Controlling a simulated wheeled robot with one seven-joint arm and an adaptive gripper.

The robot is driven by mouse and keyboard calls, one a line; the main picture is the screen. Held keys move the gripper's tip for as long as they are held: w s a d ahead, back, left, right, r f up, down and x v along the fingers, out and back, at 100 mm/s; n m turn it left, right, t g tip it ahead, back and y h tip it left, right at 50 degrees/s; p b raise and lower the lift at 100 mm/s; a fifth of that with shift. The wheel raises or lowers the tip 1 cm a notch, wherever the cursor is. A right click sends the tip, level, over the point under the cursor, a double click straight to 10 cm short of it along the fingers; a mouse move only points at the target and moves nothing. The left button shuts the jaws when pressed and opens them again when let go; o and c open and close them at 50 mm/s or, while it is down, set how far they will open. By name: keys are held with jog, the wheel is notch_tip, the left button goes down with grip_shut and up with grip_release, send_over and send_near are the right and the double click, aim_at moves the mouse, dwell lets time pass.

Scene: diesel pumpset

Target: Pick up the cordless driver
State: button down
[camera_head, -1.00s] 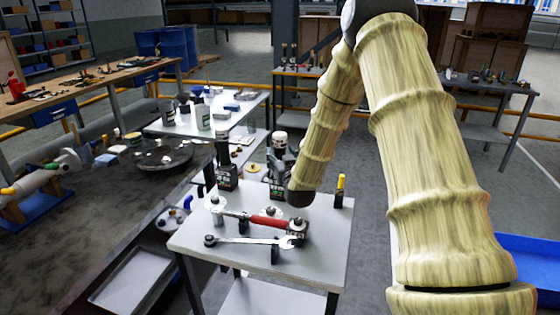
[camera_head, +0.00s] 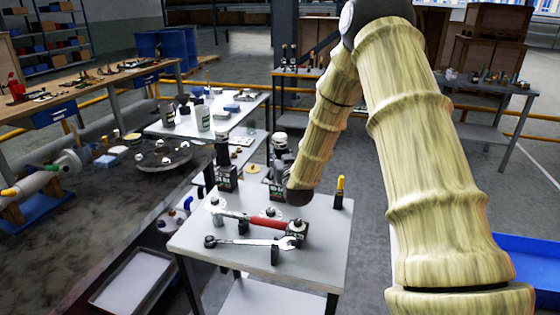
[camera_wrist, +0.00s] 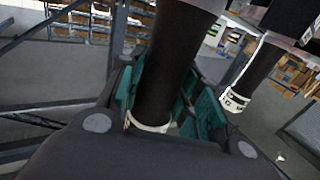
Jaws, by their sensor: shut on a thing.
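The cordless driver (camera_head: 279,144) stands upright on the small grey table, just beyond the end of my arm, partly hidden by it. In the wrist view its dark cylindrical body (camera_wrist: 165,65) with a pale ring runs between the green finger pads of my gripper (camera_wrist: 163,105). My gripper is shut on it. I cannot tell whether its base is clear of the table. A second dark upright tool (camera_head: 224,160) stands to its left, apart from my gripper; a dark cylinder (camera_wrist: 262,65) with a white-edged collar shows at right in the wrist view.
The small grey table (camera_head: 325,225) also holds a red-handled tool (camera_head: 268,222), a wrench (camera_head: 255,241) and a yellow-topped tool (camera_head: 339,190). A longer table (camera_head: 240,122) with cups stands behind. A workbench (camera_head: 90,220) is at left. A blue tray (camera_head: 530,262) is at right.

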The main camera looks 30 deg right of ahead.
jog(key=shift+r, duration=0.15)
notch_tip(320, 180, up, 18)
jog(key=b, duration=0.1)
dwell(0.5)
